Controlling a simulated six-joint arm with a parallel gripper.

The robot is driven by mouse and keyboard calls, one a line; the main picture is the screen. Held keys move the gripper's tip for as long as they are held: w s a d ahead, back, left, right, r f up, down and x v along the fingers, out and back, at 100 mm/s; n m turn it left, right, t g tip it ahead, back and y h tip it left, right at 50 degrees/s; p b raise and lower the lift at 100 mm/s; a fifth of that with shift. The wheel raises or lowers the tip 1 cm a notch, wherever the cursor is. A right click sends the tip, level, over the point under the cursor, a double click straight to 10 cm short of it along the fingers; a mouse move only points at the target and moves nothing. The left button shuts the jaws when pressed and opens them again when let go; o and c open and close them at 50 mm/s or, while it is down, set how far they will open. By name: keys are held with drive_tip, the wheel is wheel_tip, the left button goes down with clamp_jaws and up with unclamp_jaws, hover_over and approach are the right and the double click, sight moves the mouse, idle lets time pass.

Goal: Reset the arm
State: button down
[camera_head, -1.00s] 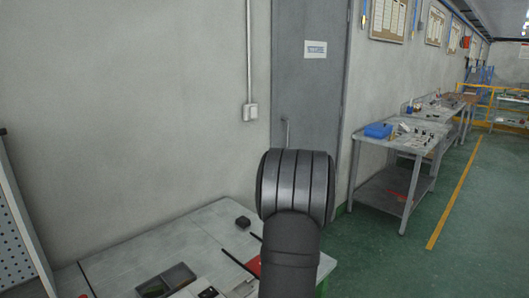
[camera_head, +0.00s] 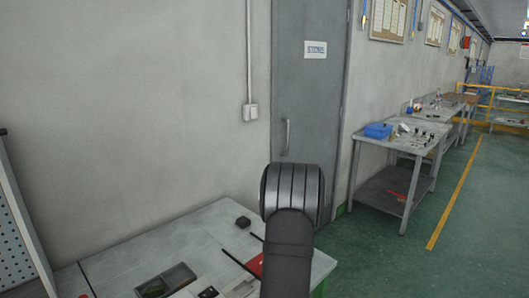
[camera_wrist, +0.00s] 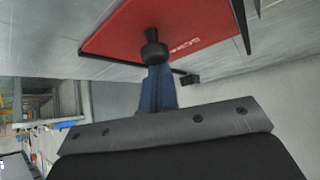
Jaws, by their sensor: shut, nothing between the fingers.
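In the head view my arm stands in the middle foreground, its rounded grey joint uppermost, and my gripper is hidden there. In the wrist view my gripper (camera_wrist: 157,75) shows as narrow blue fingers in front of a grey plate with screws. The fingers are together, with nothing held between them. A dark round knob-like piece (camera_wrist: 154,50) shows at their tips in the picture, in front of a red panel (camera_wrist: 175,30). I cannot tell whether it touches the fingers.
A white-grey worktable (camera_head: 190,235) lies below my arm, with a small dark block (camera_head: 243,221), a dark tray (camera_head: 166,281) and part of a red item (camera_head: 256,265). A grey door (camera_head: 308,100) stands behind. Another bench (camera_head: 370,145) with a blue bin (camera_head: 378,131) is at right; green floor is clear.

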drive_tip(key=w+a, duration=0.8)
drive_tip(key=a, duration=0.1)
drive_tip(key=shift+w+f, duration=0.1)
drive_tip(key=shift+w, duration=0.3)
drive_tip(key=w, duration=0.2)
drive_tip(key=w+a, duration=0.1)
drive_tip(key=w, duration=0.1)
drive_tip(key=shift+r, duration=0.35)
drive_tip(key=v, duration=0.7)
drive_tip(key=shift+f, duration=0.1)
drive_tip(key=x, duration=0.7)
drive_tip(key=shift+s+f, duration=0.1)
drive_tip(key=shift+s, duration=0.05)
drive_tip(key=s, duration=0.1)
drive_tip(key=s+d, duration=0.1)
drive_tip(key=s, duration=0.1)
drive_tip(key=s+d, duration=0.1)
drive_tip(key=shift+s+d+f, duration=0.1)
drive_tip(key=shift+s+d, duration=0.05)
drive_tip(key=shift+s, duration=0.25)
drive_tip(key=shift+s+d, duration=0.8)
